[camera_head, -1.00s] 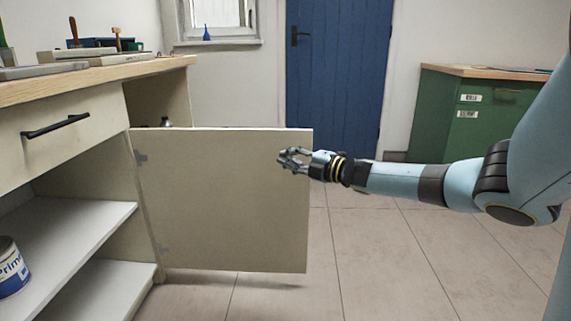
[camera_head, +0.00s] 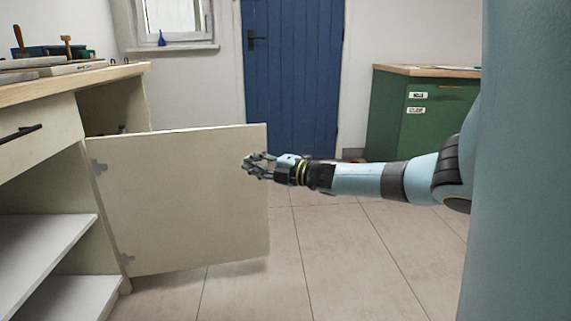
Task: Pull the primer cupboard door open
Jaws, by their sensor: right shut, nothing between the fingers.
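The primer cupboard door (camera_head: 180,205) stands wide open in the camera_head view, swung out from the workbench on its hinges at the left. I see its broad cream face, and the shelves (camera_head: 45,250) of the cupboard are exposed to its left. My right gripper (camera_head: 253,166) is shut and empty. In the picture it overlaps the upper right part of the door, near the free edge; I cannot tell whether it touches. My left gripper is not in view.
The workbench top (camera_head: 85,82) with tools runs along the left, above a drawer (camera_head: 35,135). A green cabinet (camera_head: 390,115) stands at the back right, a blue door (camera_head: 290,75) at the back. The tiled floor (camera_head: 335,260) in the middle is clear.

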